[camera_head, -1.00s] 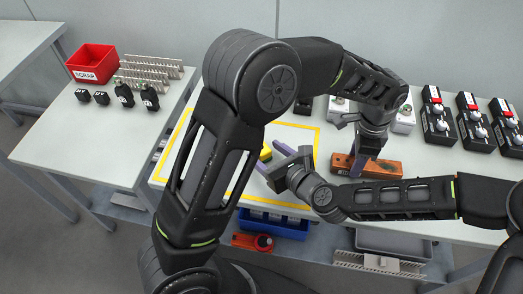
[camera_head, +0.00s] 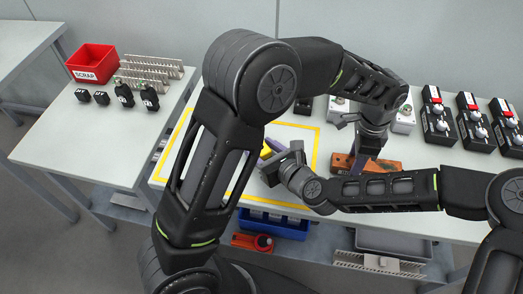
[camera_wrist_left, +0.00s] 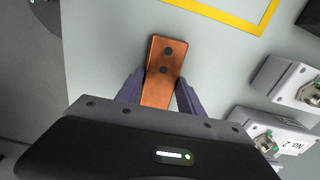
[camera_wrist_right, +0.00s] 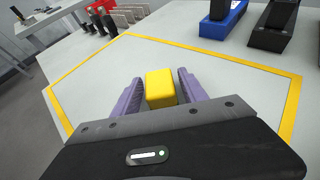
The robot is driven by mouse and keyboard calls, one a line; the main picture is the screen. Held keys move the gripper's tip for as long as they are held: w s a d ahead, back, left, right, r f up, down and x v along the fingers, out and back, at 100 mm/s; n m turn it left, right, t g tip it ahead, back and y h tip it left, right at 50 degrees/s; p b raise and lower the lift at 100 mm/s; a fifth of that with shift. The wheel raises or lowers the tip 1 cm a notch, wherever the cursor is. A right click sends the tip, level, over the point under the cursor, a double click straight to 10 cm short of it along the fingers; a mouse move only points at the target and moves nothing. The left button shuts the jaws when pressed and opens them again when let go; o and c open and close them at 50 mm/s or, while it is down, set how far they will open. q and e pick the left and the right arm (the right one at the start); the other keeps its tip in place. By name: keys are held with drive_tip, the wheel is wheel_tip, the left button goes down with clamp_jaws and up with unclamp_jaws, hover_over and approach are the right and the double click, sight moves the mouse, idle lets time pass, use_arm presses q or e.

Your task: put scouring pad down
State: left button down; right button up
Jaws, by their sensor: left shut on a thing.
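A yellow block (camera_wrist_right: 161,88), which I take to be the scouring pad, sits inside the yellow outline. In the head view only a bit of it (camera_head: 266,153) shows behind my right gripper (camera_head: 275,153). In the right wrist view the purple fingers of my right gripper (camera_wrist_right: 160,92) stand on both sides of the block, with narrow gaps; they look open. My left gripper (camera_wrist_left: 158,92) is shut on a copper-coloured bar (camera_wrist_left: 166,57) with two dark holes. The bar (camera_head: 391,166) lies along the table's front part in the head view.
A yellow taped outline (camera_head: 318,142) marks the white table. A red SCRAP bin (camera_head: 92,63) and dark small parts stand on the left table. Black boxes (camera_head: 437,118) with red switches stand at the right. A blue bin (camera_head: 272,224) sits on the shelf below.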

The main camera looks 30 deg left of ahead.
clamp_jaws()
idle(0.3)
drive_tip(key=shift+r, duration=0.15)
wheel_tip(320, 180, up, 10)
drive_tip(key=shift+f, duration=0.15)
idle(0.3)
idle(0.5)
